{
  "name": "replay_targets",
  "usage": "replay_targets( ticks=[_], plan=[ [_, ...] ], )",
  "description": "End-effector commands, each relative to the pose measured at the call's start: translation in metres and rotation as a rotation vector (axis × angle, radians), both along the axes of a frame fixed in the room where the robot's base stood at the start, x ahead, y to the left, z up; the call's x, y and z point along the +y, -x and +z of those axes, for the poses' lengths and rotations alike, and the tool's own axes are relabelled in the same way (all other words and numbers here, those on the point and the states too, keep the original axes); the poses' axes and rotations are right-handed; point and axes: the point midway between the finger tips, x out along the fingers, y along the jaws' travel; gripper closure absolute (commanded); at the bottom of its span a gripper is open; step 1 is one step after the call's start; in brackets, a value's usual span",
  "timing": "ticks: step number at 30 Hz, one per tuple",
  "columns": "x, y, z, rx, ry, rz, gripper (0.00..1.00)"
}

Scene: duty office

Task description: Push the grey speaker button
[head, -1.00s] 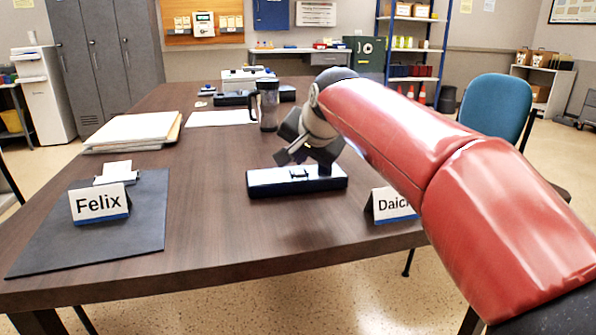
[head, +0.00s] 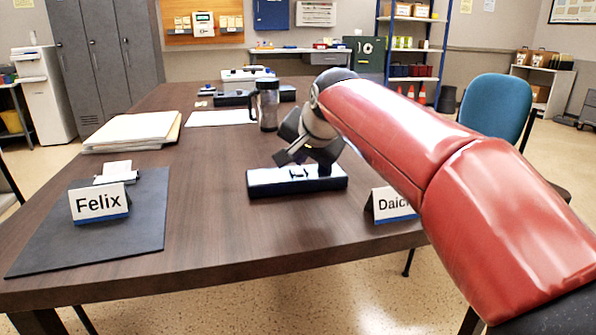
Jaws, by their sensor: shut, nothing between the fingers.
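A low dark box with a pale, glossy top (head: 268,182) lies on the table in front of my arm. A small dark mark shows on its top, possibly a reflection or shadow. My gripper (head: 286,159) is shut and empty, tilted down just above the far edge of this box. I cannot tell whether it touches the box. I cannot make out a grey speaker button in this view; my gripper and arm cover part of the area behind the box.
A dark mug (head: 268,103) stands close behind my gripper. Name cards for Felix (head: 99,203) and Daichi (head: 392,204) flank the box, the latter partly behind my arm. A paper stack (head: 130,131) lies at left.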

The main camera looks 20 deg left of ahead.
Motion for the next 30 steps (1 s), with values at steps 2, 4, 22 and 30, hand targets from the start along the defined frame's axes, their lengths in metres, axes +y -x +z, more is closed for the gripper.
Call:
replay_targets(
  ticks=[2,4,22,30],
  plan=[
    [-0.0002,0.0001,-0.0044,0.000,0.001,-0.001,1.00],
    [-0.0003,0.0001,-0.0069,0.001,0.001,0.000,1.00],
    [-0.0002,0.0000,-0.0095,0.000,0.000,0.000,1.00],
    [-0.0003,0.0000,-0.0128,0.000,0.000,0.000,1.00]
  ],
)
